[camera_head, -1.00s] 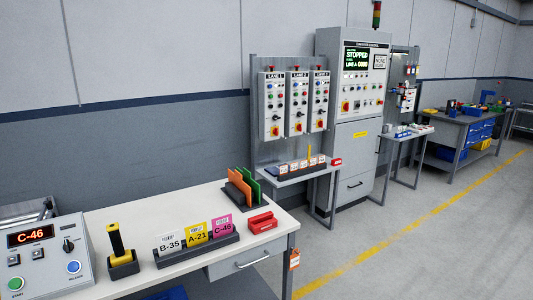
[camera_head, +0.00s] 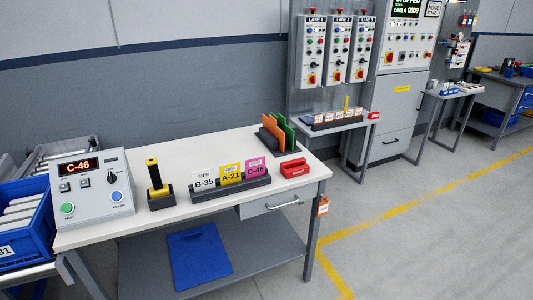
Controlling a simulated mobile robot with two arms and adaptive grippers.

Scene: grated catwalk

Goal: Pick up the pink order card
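The pink order card (camera_head: 256,168), marked C-46, stands in a dark card holder (camera_head: 228,187) on the white-topped bench (camera_head: 190,215). It is the rightmost of the cards there. A yellow card (camera_head: 231,172) marked A-21 is in the middle and a white card (camera_head: 205,180) marked B-35 is at the left. A control box (camera_head: 95,187) at the bench's left end has a display reading C-46. Neither of my grippers shows in this view.
A yellow-handled tool (camera_head: 154,174) stands in a dark base left of the cards. A red block (camera_head: 294,168) lies right of them, with an orange and green file rack (camera_head: 277,136) behind. A blue crate (camera_head: 25,222) is at far left. Floor right of the bench is clear.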

